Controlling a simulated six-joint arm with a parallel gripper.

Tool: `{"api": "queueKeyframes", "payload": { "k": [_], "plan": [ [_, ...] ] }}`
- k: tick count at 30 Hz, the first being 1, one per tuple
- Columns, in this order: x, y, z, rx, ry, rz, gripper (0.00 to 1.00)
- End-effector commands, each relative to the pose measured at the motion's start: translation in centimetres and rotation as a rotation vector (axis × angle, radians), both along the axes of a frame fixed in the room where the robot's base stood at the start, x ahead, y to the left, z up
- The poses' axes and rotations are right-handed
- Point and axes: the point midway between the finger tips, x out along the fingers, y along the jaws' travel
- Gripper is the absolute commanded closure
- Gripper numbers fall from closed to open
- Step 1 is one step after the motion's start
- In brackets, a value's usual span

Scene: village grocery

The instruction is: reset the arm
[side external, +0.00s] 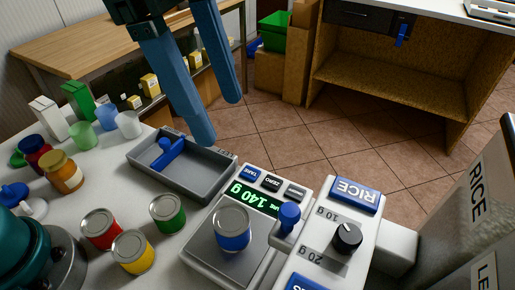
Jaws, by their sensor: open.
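My gripper (217,119) hangs in from the top of the side external view, with two long blue fingers pointing down. The fingers are apart, with nothing between them. Their tips are above the far right end of a grey tray (224,171), in the picture; the exact height cannot be told. A blue T-shaped piece (168,154) lies in the tray. The upper part of my arm is outside the frame.
A scale (252,178) reading 140 g bears a blue-banded can (232,229). A RICE dispenser (362,197) with a black knob stands right of it. Red (101,230), yellow (133,252) and green (167,214) cans stand at front left. Jars and cups line the left.

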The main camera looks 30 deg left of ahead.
Motion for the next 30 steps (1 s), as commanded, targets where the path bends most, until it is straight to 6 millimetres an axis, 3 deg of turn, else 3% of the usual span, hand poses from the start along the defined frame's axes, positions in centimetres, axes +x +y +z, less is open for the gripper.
{"api": "queueKeyframes", "payload": {
  "k": [1, 7, 15, 22, 30],
  "plan": [
    [0.2, 2.0, 0.8, -0.013, -0.019, 0.07, 0.38],
    [-0.1, 8.2, 1.5, -0.051, -0.072, 0.361, 0.38],
    [-2.4, 14.6, -1.0, -0.108, -0.136, 0.761, 0.38],
    [-4.9, 18.1, -5.4, -0.162, -0.178, 1.079, 0.38],
    [-6.5, 19.2, -10.3, -0.206, -0.168, 1.298, 0.38]
  ]
}}
